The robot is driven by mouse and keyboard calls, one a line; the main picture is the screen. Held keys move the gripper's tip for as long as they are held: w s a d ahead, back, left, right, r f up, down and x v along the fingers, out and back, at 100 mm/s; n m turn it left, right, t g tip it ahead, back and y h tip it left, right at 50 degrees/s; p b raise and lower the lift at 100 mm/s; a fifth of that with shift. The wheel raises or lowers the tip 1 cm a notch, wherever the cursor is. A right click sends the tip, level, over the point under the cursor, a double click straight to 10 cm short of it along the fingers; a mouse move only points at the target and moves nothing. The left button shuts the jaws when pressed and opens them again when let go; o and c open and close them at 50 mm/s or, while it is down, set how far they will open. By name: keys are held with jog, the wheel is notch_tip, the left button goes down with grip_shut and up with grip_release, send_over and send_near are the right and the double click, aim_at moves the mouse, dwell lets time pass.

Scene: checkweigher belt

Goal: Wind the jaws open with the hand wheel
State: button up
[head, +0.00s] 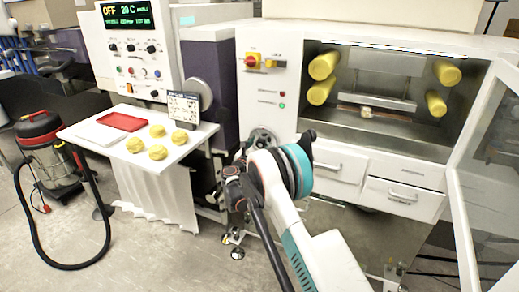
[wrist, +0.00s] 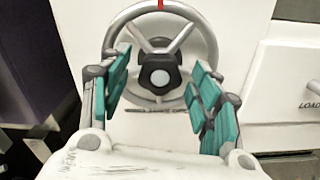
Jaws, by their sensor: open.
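The hand wheel (wrist: 208,38) is a grey ring with spokes, a dark hub (wrist: 160,73) and a red mark at the top of its rim. It is on a white panel and fills the upper middle of the wrist view. In the head view the hand wheel (head: 262,137) is partly hidden behind my arm. My gripper (wrist: 160,85) is open, with its teal-padded fingers on either side of the hub, in front of the lower wheel. I cannot tell whether the fingers touch the rim. The jaws (head: 375,80) appear to be inside the open chamber, between yellow rollers (head: 322,65).
White drawers (head: 390,195) are right of the wheel. An open glass door (head: 480,170) stands at the far right. A white table (head: 190,143) holds a red tray (head: 122,121) and several yellow lumps. A red-topped vacuum (head: 45,150) with a black hose stands on the floor at left.

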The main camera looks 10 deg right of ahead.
jog(key=shift+w+d, duration=0.25)
jog(key=shift+w, duration=0.1)
jog(key=shift+c, duration=0.2)
grip_shut()
